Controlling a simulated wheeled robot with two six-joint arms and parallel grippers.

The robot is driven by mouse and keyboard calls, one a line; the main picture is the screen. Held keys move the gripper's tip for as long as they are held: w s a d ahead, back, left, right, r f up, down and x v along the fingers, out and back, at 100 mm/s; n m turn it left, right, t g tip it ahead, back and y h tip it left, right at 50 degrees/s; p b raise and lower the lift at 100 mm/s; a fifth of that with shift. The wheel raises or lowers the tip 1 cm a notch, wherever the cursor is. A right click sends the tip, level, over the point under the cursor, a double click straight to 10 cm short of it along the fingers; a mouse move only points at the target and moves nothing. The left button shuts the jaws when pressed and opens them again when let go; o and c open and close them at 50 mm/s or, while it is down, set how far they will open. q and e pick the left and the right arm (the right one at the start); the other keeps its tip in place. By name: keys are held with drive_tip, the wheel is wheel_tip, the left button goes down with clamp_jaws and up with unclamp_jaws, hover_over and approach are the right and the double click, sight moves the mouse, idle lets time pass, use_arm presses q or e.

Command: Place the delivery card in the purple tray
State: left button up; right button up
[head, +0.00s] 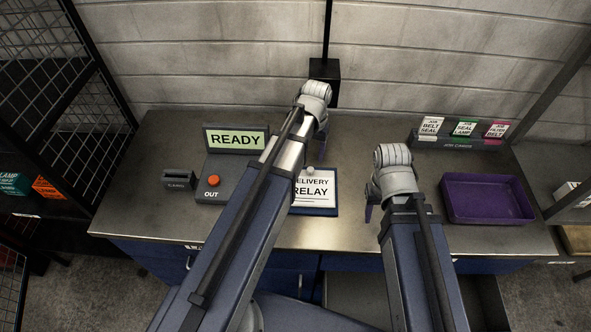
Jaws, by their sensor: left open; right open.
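The white delivery card (315,186), printed "DELIVERY RELAY", lies on a dark blue board on the metal bench, partly covered by my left arm. The purple tray (487,219) stands at the right of the bench and looks empty. My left gripper (321,132) is beyond the card, near the back of the bench, mostly hidden by its own wrist. My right gripper (371,207) is between the card and the tray, also mostly hidden by its wrist. Both are open, and nothing shows in them.
A "READY" display (236,139) and a box with an orange button (213,181) marked "OUT" stand left of the card. A small dark block (178,180) sits further left. A rack of job cards (460,138) stands behind the tray. Bench surface around the tray is clear.

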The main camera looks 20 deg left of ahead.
sight(310, 170)
use_arm(q)
drive_tip(key=shift+r, duration=0.15)
drive_tip(key=shift+f+b, duration=1.35)
use_arm(e)
drive_tip(key=shift+w+a+f, duration=0.1)
drive_tip(key=shift+a+f, duration=0.05)
drive_tip(key=shift+f, duration=1.05)
use_arm(q)
wheel_tip(310, 170, down, 5)
drive_tip(key=b, duration=0.5)
drive_tip(key=shift+s+d+f, duration=0.1)
drive_tip(key=shift+f, duration=0.05)
use_arm(e)
wheel_tip(310, 170, down, 5)
drive_tip(key=shift+f, duration=0.15)
use_arm(q)
drive_tip(key=shift+c, duration=0.3)
clamp_jaws()
